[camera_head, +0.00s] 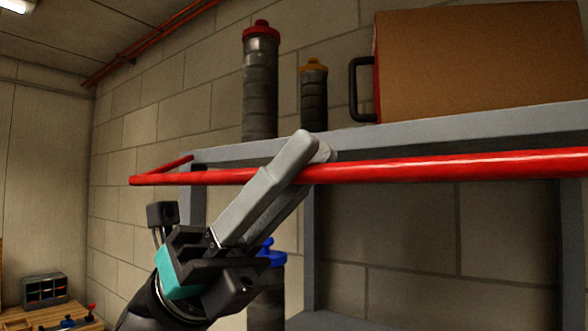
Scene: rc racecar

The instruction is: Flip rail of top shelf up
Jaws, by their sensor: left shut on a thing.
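A red rail (440,168) runs along the front of the grey top shelf (400,138). At its left end it bends back toward the shelf's left end. My left gripper (307,158) reaches up from the lower left, with its long grey fingers at the rail. The fingers are shut on the rail and hide a short piece of it. The rail sits at about the height of the shelf's front edge, slightly below its top. My right gripper does not show.
On the top shelf stand a dark canister with a red cap (260,85), one with a yellow cap (314,95), and a large brown case (480,62). A blue-capped canister (268,290) is below. A wooden bench (50,318) is at lower left.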

